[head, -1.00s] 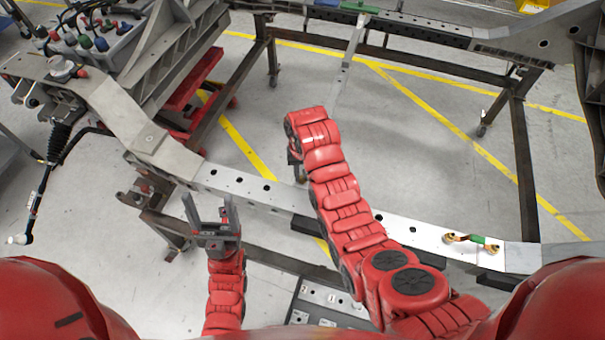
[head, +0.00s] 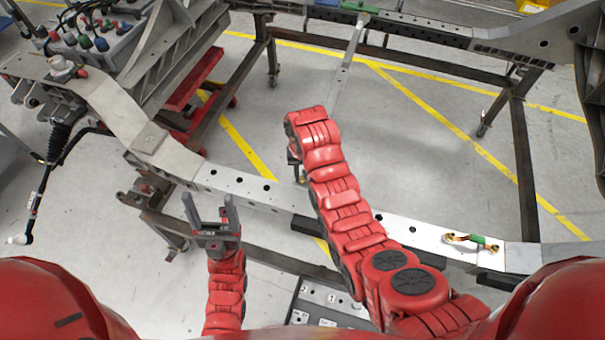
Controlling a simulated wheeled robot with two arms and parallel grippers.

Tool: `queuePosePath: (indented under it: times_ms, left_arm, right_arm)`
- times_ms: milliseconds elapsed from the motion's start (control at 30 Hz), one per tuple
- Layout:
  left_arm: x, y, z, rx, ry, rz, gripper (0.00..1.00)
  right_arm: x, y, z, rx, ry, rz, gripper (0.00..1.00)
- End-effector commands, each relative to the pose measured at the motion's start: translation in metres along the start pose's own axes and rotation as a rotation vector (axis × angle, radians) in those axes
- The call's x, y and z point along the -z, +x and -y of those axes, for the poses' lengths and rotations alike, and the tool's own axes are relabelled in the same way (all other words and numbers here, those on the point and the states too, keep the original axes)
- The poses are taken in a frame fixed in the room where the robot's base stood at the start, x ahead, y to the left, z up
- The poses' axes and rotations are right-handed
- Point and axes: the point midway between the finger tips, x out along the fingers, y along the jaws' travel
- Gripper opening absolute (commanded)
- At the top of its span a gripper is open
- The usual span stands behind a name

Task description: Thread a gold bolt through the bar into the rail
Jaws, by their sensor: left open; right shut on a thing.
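The near rail (head: 240,184) is a pale metal beam with a row of holes, running from the left down to the right. A narrow pale bar (head: 349,60) reaches from the far side toward my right arm, which hides its near end. My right gripper (head: 297,176) points down above the near rail, close to the bar's line. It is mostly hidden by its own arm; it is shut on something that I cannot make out. My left gripper (head: 208,208) is open and empty, in front of the near rail, fingers up. No gold bolt can be clearly told.
A green-handled piece with gold-coloured ends (head: 472,239) lies on the rail at right. A green clamp (head: 360,7) sits on the far beam. A tray (head: 328,303) is at the bottom. A grey box with coloured connectors (head: 98,40) stands at upper left.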

Motion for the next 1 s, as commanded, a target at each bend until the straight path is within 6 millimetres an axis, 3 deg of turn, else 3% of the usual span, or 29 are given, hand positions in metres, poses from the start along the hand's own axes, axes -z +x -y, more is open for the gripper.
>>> queuePosePath:
  times_ms: [167,400,567,833,1000]
  left_arm:
    - [-0.001,-0.006,0.000,0.000,0.000,0.000,0.72]
    - [-0.005,-0.029,-0.002,0.000,0.000,0.000,0.72]
    - [-0.005,-0.028,-0.001,0.000,0.000,0.000,0.72]
    - [-0.005,-0.030,-0.002,0.000,0.000,0.000,0.72]
    - [-0.005,-0.030,-0.002,0.000,0.000,0.000,0.72]
  right_arm:
    - [0.001,0.002,0.000,0.001,0.124,-0.002,0.00]
    - [0.003,0.007,0.001,0.004,0.607,-0.005,0.00]
    - [0.003,0.004,0.002,0.003,0.928,-0.003,0.00]
    - [0.004,0.003,0.002,0.003,1.158,-0.004,0.00]
    - [0.004,0.003,0.003,0.002,1.201,-0.004,0.00]
